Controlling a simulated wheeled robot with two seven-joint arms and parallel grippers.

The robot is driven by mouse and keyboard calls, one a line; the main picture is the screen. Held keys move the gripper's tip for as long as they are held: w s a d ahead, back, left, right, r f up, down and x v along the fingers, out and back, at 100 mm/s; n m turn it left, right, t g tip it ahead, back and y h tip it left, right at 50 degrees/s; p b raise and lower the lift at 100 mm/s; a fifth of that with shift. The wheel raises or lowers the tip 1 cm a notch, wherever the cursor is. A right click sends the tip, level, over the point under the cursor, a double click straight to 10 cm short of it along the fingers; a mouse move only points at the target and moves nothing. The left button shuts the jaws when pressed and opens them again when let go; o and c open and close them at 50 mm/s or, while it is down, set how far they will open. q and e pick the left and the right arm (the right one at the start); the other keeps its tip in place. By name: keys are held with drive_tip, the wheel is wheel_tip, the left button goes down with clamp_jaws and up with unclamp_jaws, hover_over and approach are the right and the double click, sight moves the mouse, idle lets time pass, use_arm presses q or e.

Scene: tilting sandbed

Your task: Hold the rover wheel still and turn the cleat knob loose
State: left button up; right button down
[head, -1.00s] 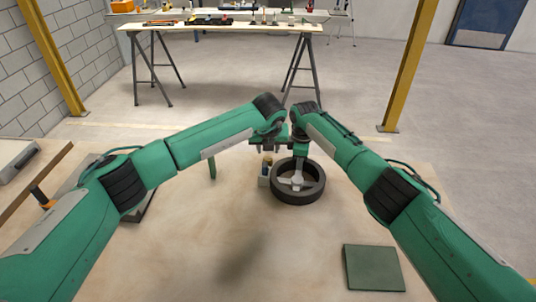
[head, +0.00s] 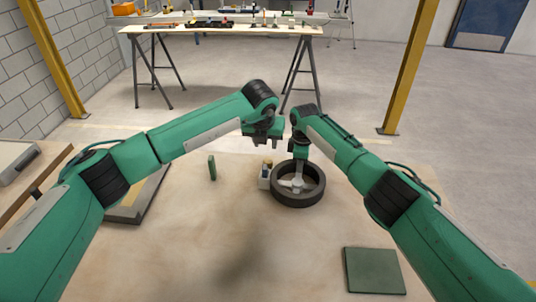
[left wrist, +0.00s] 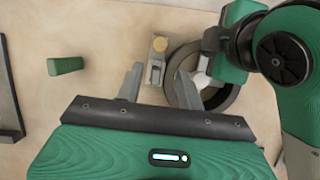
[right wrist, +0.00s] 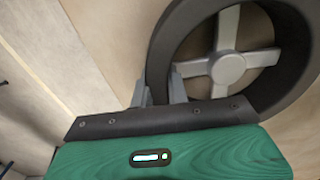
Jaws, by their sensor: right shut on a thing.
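The rover wheel (head: 298,203), a dark tyre with a pale spoked hub, lies flat on the table. My right gripper (head: 299,155) is shut on the wheel's far rim. In the right wrist view the tyre wall (right wrist: 163,56) passes between its fingers. A small pale cleat (head: 264,182) stands just left of the wheel, with a brass-coloured knob (head: 267,163) on top. The knob also shows in the left wrist view (left wrist: 160,43). My left gripper (head: 262,140) is open and empty, above and beyond the cleat. In the left wrist view its fingers frame the cleat's near end.
A small green block (head: 212,168) stands left of the cleat. A dark green square plate (head: 374,270) lies at the front right. A grey-edged tray (head: 130,214) is partly behind my left arm. The front middle of the table is clear.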

sight(268, 160)
use_arm(q)
drive_tip(key=w+f, duration=0.1)
drive_tip(key=f, duration=0.2)
drive_tip(key=w+f+m, duration=0.1)
drive_tip(key=w+f, duration=0.1)
drive_tip(key=f, duration=0.2)
drive_tip(key=w+f+m+h, duration=0.1)
drive_tip(key=f, duration=0.3)
drive_tip(key=shift+w+d+f, duration=0.1)
drive_tip(key=shift+w+d, duration=0.2)
drive_tip(key=shift+w, duration=0.05)
drive_tip(key=c, duration=0.7)
